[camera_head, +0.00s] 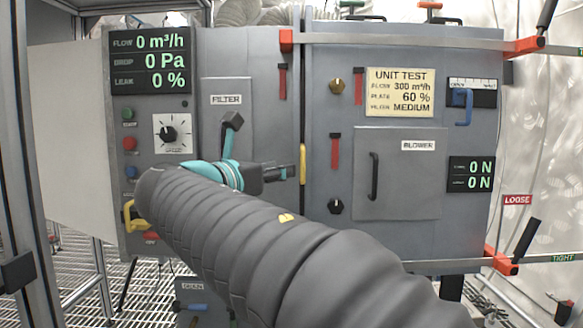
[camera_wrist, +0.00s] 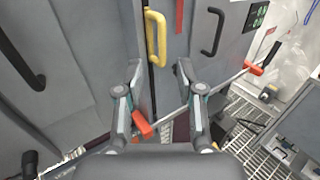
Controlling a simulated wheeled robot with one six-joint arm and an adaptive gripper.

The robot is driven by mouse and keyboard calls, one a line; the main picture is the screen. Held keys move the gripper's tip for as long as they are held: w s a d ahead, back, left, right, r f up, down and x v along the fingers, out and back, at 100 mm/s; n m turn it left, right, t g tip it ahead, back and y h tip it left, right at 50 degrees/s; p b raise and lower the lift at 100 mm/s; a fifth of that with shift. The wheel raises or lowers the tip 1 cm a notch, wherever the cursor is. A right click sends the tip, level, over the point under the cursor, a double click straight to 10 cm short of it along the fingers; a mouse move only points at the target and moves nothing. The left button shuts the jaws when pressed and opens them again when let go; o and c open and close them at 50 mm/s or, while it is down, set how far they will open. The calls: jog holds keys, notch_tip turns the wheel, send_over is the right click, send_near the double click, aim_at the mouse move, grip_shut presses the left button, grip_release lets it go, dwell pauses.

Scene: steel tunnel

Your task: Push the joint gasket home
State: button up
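A narrow upright seam runs between the left cabinet (camera_head: 222,170) and the right cabinet (camera_head: 318,110). A yellow bar-shaped handle (camera_head: 302,163) stands at this seam; it also shows in the wrist view (camera_wrist: 155,38). I cannot make out the gasket apart from the handle and the dark seam. My gripper (camera_head: 291,172) is just left of the handle in the head view. In the wrist view my gripper (camera_wrist: 158,68) is open, with nothing between its fingertips. The handle appears beyond the fingertips, near the gap between them. I cannot tell whether they touch.
A red-ended clamp bar (camera_head: 400,41) crosses the cabinet tops; another clamp (camera_head: 500,260) is at lower right. A black-handled blower door (camera_head: 400,175) is right of the seam. Readouts show 0 N and LEAK 0 %.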

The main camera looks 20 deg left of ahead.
jog(key=shift+v, duration=1.2)
